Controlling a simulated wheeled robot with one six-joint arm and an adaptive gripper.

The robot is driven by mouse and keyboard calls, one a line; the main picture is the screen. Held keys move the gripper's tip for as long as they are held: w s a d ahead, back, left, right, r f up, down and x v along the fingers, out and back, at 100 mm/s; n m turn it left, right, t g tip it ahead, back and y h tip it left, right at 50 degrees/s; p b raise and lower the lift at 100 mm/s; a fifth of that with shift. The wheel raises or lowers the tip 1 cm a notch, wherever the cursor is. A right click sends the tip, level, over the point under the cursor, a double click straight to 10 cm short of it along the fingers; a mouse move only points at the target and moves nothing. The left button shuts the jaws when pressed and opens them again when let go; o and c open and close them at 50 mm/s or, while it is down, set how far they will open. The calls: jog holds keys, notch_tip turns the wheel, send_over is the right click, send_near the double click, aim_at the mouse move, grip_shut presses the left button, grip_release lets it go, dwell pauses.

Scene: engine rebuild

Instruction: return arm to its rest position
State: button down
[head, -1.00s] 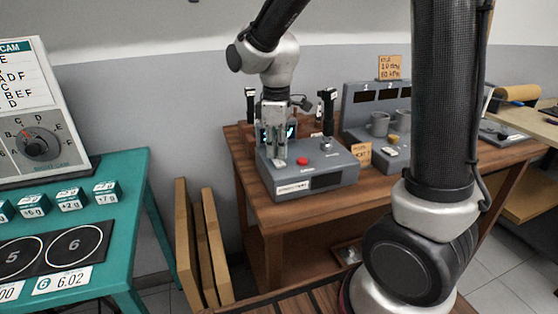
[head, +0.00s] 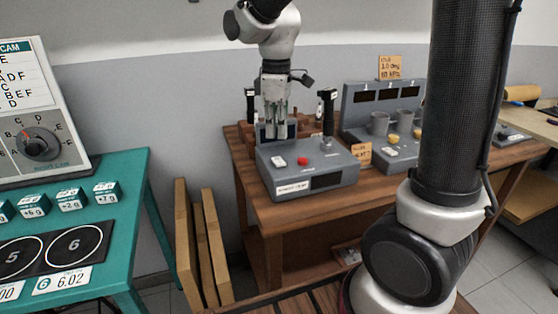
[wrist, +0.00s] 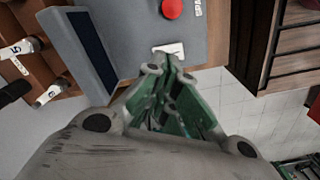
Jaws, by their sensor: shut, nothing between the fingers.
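My gripper (head: 275,136) is shut and empty, its fingers pointing down above the back left of a grey control box (head: 330,166) on the wooden table. A small gap shows between the fingertips and the white switch (head: 279,161) on the box top. The box also carries a red button (head: 302,161) and a dark window on its front. In the wrist view the closed fingertips (wrist: 172,62) appear just below the white switch (wrist: 168,48), with the red button (wrist: 172,9) beyond. The gripper hides part of the box's upright screen.
A teal bench (head: 120,225) with weights stands at left. Boards (head: 204,245) lean against the wall beside the wooden table (head: 285,212). A second grey console (head: 385,148) with mugs stands at the back right. Black-handled posts (head: 327,105) flank the gripper closely. Space above is open.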

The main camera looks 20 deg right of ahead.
jog(key=shift+r, duration=0.5)
jog(key=shift+f+m, duration=0.15)
jog(key=shift+m, duration=0.55)
jog(key=s+m, duration=0.1)
jog(key=s+d+m, duration=0.2)
jog(key=s, duration=0.1)
jog(key=shift+s+d+f, duration=0.1)
jog(key=shift+d+f, duration=0.15)
jog(key=shift+f, duration=0.15)
jog(key=s+d+r+m+t, duration=0.4)
jog(key=s+d+m, duration=0.3)
jog(key=s+d, duration=0.5)
jog(key=s+r, duration=0.1)
jog(key=s, duration=0.1)
jog(key=shift+s+d+m, duration=0.15)
jog(key=shift+s+m, duration=0.15)
jog(key=shift+s, duration=0.1)
jog(key=shift+r, duration=0.1)
